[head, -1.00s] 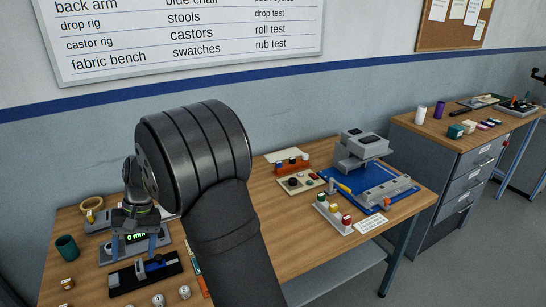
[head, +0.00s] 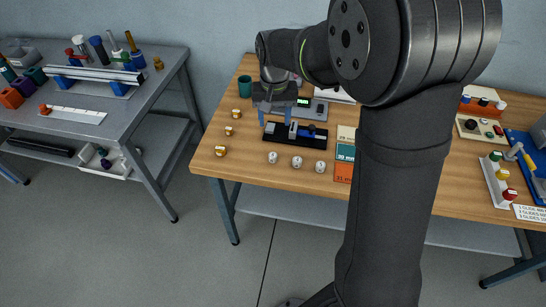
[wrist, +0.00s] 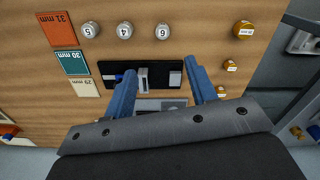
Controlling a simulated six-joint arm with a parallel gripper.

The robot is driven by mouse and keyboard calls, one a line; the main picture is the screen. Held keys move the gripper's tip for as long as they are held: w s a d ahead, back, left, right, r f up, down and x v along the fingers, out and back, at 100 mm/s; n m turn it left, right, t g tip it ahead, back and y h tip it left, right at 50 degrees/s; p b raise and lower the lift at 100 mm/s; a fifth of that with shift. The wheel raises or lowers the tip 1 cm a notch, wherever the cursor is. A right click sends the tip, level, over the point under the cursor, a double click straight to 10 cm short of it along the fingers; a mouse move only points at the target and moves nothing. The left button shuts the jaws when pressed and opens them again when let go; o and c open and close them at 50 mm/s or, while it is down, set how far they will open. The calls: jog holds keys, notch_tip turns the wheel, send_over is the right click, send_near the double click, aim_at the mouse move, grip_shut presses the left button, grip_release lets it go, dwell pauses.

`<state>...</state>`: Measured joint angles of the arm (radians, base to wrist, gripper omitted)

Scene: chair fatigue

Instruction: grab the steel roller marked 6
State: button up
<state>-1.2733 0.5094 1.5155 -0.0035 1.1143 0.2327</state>
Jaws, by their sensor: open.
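The steel roller marked 6 (wrist: 162,30) stands on the wooden table in the wrist view, at the right end of a row of three. The rollers marked 4 (wrist: 125,30) and 5 (wrist: 89,30) are to its left. In the head view the 6 roller (head: 272,158) is the leftmost of the row; its mark is too small to read there. My gripper (wrist: 160,68) is open, with nothing between its blue fingers. In the head view my gripper (head: 275,119) hangs above the table behind the row, apart from the rollers.
A black fixture (head: 295,135) lies between my gripper and the steel rollers. Several gold rollers (head: 221,151) stand near the table's left edge. Size cards (head: 344,152) lie right of the row. A green cup (head: 245,86) stands behind. A grey bench (head: 135,115) is at the left.

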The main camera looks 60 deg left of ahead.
send_over(273, 155)
jog(key=f, duration=1)
jog(key=shift+w+d+f, duration=0.1)
jog(key=shift+d+f, duration=0.15)
jog(key=shift+f, duration=0.1)
jog(key=shift+a+f, duration=0.15)
jog(key=shift+f, duration=1.2)
jog(key=shift+a+f, duration=0.15)
jog(key=shift+f, duration=1.2)
grip_shut()
jog(key=shift+r, duration=0.1)
